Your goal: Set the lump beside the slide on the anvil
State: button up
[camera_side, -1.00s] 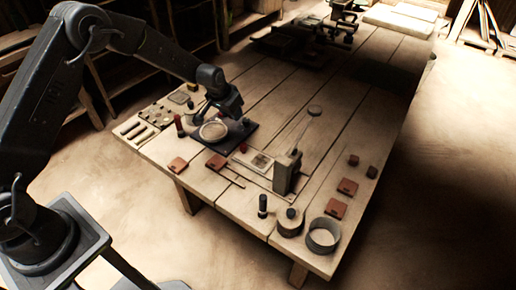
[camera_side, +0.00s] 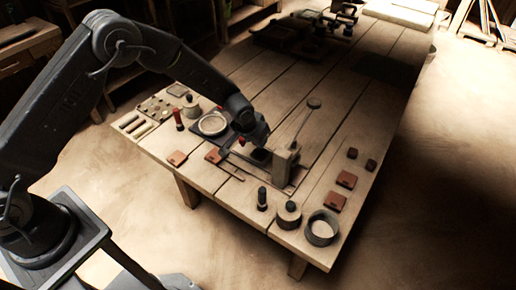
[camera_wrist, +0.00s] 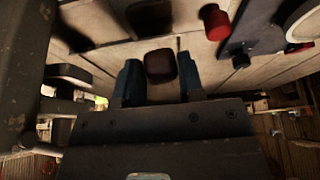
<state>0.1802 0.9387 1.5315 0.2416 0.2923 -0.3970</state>
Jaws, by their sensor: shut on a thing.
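My gripper (camera_side: 258,145) is low over the table at the left side of the upright press block (camera_side: 285,160). In the wrist view its two teal fingers (camera_wrist: 160,82) are shut on a dark red-brown lump (camera_wrist: 160,65). In the side view the held lump cannot be made out behind the gripper. The pale flat press base (camera_side: 268,179), where the anvil would be, lies under and beside the gripper, mostly covered and in shadow. I cannot tell the slide from the anvil there, or whether the lump touches anything.
A dark board with a pale round dish (camera_side: 212,124) is left of my gripper. A small red piece (camera_side: 242,141) is close by.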

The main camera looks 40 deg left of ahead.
aim_at(256, 147)
jog(key=shift+w+d+f, duration=0.1)
jog(key=shift+d+f, duration=0.25)
jog(key=shift+f, duration=1.85)
jog(key=shift+f, duration=0.2)
jog(key=o, duration=0.9)
jog(key=shift+r, duration=0.1)
